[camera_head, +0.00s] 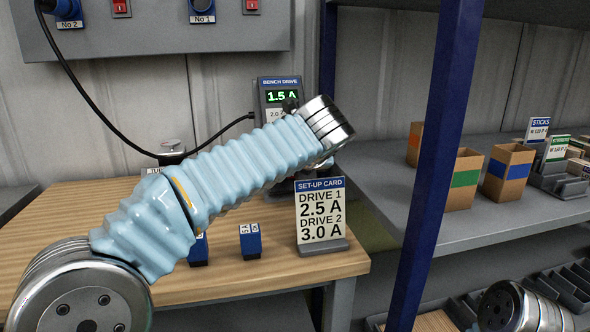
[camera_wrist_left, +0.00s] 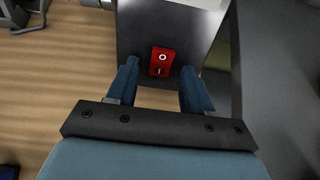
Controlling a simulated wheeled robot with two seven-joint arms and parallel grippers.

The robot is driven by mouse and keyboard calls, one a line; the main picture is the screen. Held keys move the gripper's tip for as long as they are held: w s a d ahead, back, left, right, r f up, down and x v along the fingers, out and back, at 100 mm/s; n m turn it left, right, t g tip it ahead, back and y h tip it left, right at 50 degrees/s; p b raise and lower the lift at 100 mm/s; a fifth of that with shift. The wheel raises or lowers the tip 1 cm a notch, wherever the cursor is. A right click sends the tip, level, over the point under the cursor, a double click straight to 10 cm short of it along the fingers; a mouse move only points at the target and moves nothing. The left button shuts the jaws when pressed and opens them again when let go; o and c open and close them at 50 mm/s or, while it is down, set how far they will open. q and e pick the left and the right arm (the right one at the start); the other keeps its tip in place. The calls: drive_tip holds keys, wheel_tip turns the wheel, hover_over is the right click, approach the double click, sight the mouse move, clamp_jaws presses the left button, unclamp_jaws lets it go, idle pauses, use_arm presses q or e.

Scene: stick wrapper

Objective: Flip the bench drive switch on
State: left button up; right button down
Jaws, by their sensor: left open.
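The bench drive (camera_head: 281,84) stands at the back of the wooden bench, with a lit green display reading 1.5 A. My left arm covers its lower part in the head view. In the left wrist view its dark panel (camera_wrist_left: 165,25) carries a red rocker switch (camera_wrist_left: 162,61) marked O and I. Which side is pressed in, I cannot tell. My left gripper (camera_wrist_left: 159,68) is open, its two blue fingers on either side of the switch as seen; contact is not clear. The right gripper is not in view.
A set-up card (camera_head: 321,212) reading drive 1 2.5 A, drive 2 3.0 A stands at the bench's right front. Small blue blocks (camera_head: 250,241) are left of it. A blue post (camera_head: 436,150) separates the bench from a grey shelf (camera_head: 470,222) with cardboard boxes.

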use_arm(q)
drive_tip(key=v, duration=1.3)
drive_tip(key=shift+s+r+p, duration=0.15)
drive_tip(key=shift+s+p, duration=0.2)
drive_tip(key=shift+p, duration=0.05)
